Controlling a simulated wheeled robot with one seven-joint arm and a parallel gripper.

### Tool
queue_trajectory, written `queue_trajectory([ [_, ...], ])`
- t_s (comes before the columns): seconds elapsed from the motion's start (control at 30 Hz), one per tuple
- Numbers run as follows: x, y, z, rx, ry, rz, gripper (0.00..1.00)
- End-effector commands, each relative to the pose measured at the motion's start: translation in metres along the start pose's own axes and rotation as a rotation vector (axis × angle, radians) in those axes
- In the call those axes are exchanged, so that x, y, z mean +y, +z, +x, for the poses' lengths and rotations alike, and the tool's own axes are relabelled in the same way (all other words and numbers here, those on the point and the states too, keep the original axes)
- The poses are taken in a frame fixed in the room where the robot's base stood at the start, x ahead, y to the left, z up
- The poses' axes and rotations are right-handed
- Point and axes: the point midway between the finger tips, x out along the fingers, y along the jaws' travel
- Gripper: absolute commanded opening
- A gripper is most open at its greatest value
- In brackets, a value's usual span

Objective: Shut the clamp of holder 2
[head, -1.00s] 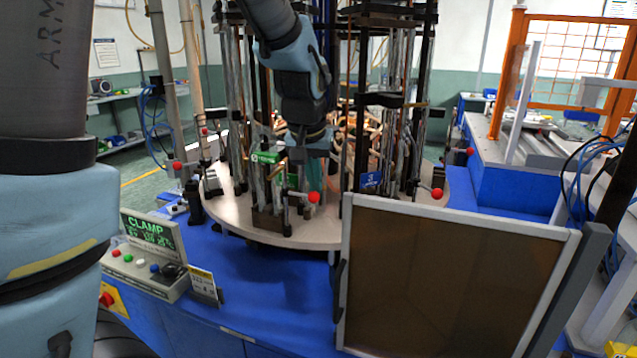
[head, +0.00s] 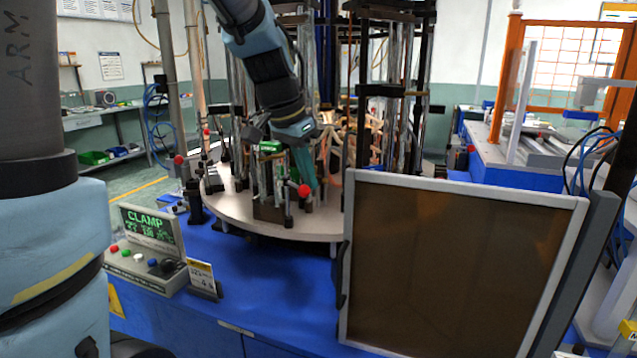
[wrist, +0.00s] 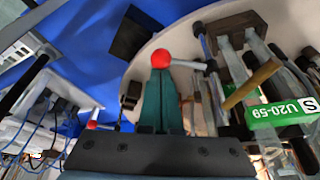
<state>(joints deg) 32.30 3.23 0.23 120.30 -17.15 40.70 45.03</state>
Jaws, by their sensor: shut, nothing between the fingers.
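The front holder (head: 268,210) stands on the round table and has a green tag. In the wrist view, the green tag (wrist: 283,112) reads U20-59 S. No holder number is legible. Its clamp lever ends in a red ball (head: 304,190), which also shows in the wrist view (wrist: 161,59) just beyond my fingertips. My gripper (head: 309,186) has its teal fingers shut and empty, pointing down close beside the red ball. Whether they touch it cannot be told. The fingers hide part of the clamp in the wrist view.
A framed brown panel (head: 455,265) stands at the front right and covers part of the round table (head: 225,205). A control box with a CLAMP display (head: 150,225) stands at the left. Tall rods and tubes rise behind the holder.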

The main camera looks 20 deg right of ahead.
Motion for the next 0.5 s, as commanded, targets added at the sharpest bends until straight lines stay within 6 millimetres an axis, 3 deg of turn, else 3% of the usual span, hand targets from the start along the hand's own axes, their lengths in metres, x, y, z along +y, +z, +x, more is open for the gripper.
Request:
queue_trajectory([
  [0.5, -0.006, 0.03, -0.007, 0.0, 0.168, 0.457, 0.0],
])
